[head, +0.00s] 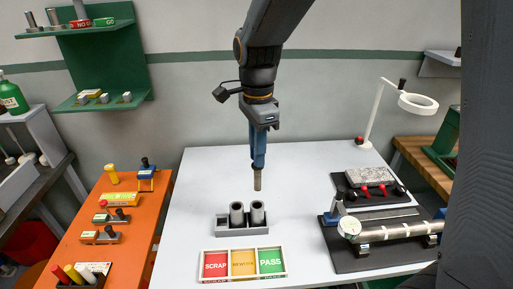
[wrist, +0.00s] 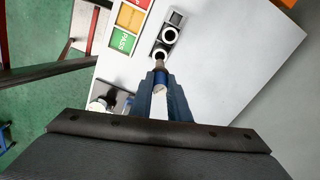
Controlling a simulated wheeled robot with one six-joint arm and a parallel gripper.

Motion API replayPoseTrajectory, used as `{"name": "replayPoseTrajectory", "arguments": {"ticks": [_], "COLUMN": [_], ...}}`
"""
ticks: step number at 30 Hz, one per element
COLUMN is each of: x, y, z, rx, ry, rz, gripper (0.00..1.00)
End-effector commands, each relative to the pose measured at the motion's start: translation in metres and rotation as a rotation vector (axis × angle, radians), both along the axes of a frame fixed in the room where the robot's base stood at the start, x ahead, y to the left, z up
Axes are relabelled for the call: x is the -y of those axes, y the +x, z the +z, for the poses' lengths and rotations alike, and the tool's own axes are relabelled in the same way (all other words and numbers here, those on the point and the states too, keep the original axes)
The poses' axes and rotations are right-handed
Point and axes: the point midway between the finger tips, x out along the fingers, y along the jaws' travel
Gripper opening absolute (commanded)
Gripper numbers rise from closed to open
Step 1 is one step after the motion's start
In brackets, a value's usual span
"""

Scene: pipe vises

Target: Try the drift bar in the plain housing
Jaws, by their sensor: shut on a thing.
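My gripper (head: 257,160) is above the white table, its blue fingers pointing down and shut on the drift bar (head: 257,182). The bar is a short grey-brown rod hanging upright below the fingertips. In the wrist view the bar (wrist: 160,74) shows a blue band between the fingers. Two grey hollow cylindrical housings stand in a grey rack (head: 240,230): a left one (head: 237,218) and a right one (head: 258,216). The bar's tip is above and behind the right housing in the head view, apart from it. I cannot tell which housing is the plain one.
A tray with red SCRAP (head: 215,265), yellow and green PASS (head: 271,262) sections lies in front of the rack. A dark mat (head: 345,262) with a vise and gauge is at right. A lamp (head: 375,115) stands behind. An orange bench (head: 78,225) is at left.

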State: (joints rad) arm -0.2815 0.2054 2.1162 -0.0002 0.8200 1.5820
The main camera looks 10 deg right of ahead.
Motion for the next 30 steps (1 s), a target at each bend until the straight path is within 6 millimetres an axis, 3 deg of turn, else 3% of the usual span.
{"name": "replayPoseTrajectory", "arguments": {"ticks": [18,30], "x": [0.0,0.0], "y": [0.0,0.0], "z": [-0.052,-0.058], "rx": [-0.001,0.001], "ry": [0.0,0.0], "rz": [0.002,0.001], "gripper": [0.0,0.0]}}
